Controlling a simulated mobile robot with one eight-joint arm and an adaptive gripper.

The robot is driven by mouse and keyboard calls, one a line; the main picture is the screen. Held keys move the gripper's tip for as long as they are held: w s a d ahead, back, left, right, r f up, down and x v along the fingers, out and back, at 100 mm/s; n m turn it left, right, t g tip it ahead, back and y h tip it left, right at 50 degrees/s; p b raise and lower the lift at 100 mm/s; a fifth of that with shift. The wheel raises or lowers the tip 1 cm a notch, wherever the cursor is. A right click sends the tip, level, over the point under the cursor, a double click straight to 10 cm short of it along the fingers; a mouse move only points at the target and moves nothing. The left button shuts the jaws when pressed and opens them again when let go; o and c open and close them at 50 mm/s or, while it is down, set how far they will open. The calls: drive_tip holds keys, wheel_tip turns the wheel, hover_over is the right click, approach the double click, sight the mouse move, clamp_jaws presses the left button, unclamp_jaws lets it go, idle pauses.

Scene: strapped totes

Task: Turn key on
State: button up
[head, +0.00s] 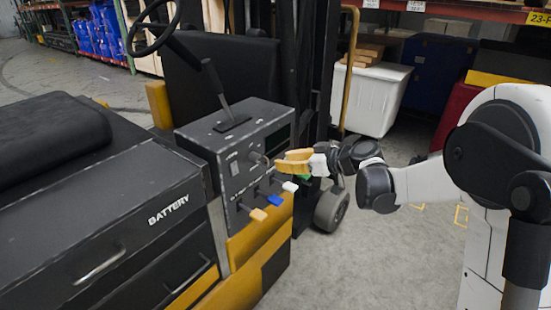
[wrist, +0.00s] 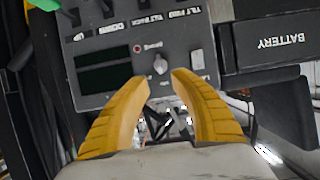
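The key (head: 258,158) is a small metal knob on the front face of the dark control panel (head: 228,185). In the wrist view the key (wrist: 160,64) sits close ahead of the gap between my yellow fingertips. My gripper (head: 279,163) reaches the panel from the right, with its fingertips at or very near the key. In the wrist view my gripper (wrist: 160,77) is open, with a clear gap between the fingers. I cannot tell whether the fingers touch the key.
A white switch (wrist: 197,60) and a dark display (wrist: 105,80) flank the key. A tall lever (head: 216,88) rises from the panel top. Floor to the right is clear.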

sight(265, 161)
drive_tip(key=b+x, duration=0.2)
drive_tip(key=x, duration=0.6)
drive_tip(key=shift+w+a+f, duration=0.2)
drive_tip(key=shift+a+f, duration=0.05)
clamp_jaws()
